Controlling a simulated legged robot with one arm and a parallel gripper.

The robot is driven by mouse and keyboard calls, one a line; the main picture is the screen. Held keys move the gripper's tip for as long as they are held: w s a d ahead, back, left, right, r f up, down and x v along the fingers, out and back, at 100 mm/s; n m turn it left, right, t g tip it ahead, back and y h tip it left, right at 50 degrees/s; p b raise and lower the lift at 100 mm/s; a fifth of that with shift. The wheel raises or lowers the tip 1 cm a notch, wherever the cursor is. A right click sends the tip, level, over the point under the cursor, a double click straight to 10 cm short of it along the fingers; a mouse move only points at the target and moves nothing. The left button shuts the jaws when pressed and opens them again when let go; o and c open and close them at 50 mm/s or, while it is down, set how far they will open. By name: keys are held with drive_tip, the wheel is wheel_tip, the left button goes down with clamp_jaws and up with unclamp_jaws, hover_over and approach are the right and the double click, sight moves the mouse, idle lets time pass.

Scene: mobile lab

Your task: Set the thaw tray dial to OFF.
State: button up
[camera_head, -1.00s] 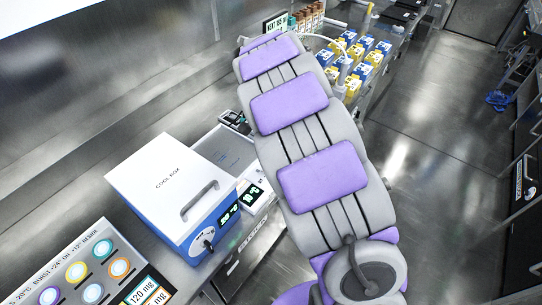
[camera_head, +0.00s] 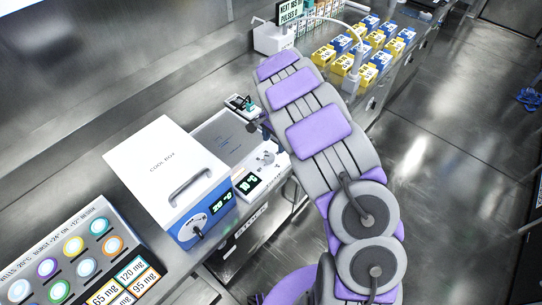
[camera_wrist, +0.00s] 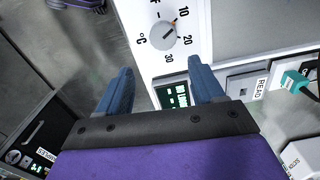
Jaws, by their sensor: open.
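The thaw tray (camera_head: 208,137) is a shallow grey tray right of the cool box. My gripper (camera_wrist: 158,75) is open and empty. Its blue fingers lie below the dial in that picture, apart from it; the display shows between them.
The white and blue cool box (camera_head: 165,165), with its own dial (camera_head: 197,229), stands left of the tray. A panel of coloured buttons (camera_head: 75,262) is at the lower left. Blue and yellow cartons (camera_head: 365,50) stand at the back.

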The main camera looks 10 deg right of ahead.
sight(270, 155)
drive_tip(key=f, duration=0.3)
drive_tip(key=shift+d+f+b, duration=0.3)
drive_tip(key=shift+f, duration=0.1)
drive_tip(key=a+f, duration=0.4)
drive_tip(key=shift+a+b, duration=0.15)
drive_tip(key=shift+b, duration=0.2)
drive_tip(key=d, duration=0.3)
drive_tip(key=shift+d+f, duration=0.1)
drive_tip(key=shift+d, duration=0.3)
drive_tip(key=shift+c, duration=0.5)
drive_tip(key=a, duration=0.2)
drive_tip(key=shift+a, duration=0.3)
drive_tip(key=c, duration=0.4)
drive_tip(key=shift+a, duration=0.25)
drive_tip(key=shift+c, duration=1.7)
drive_tip(key=shift+d, duration=0.35)
drive_tip(key=shift+c, duration=0.7)
drive_tip(key=shift+d, duration=0.4)
drive_tip(key=shift+c, duration=0.4)
drive_tip(key=shift+a, duration=0.1)
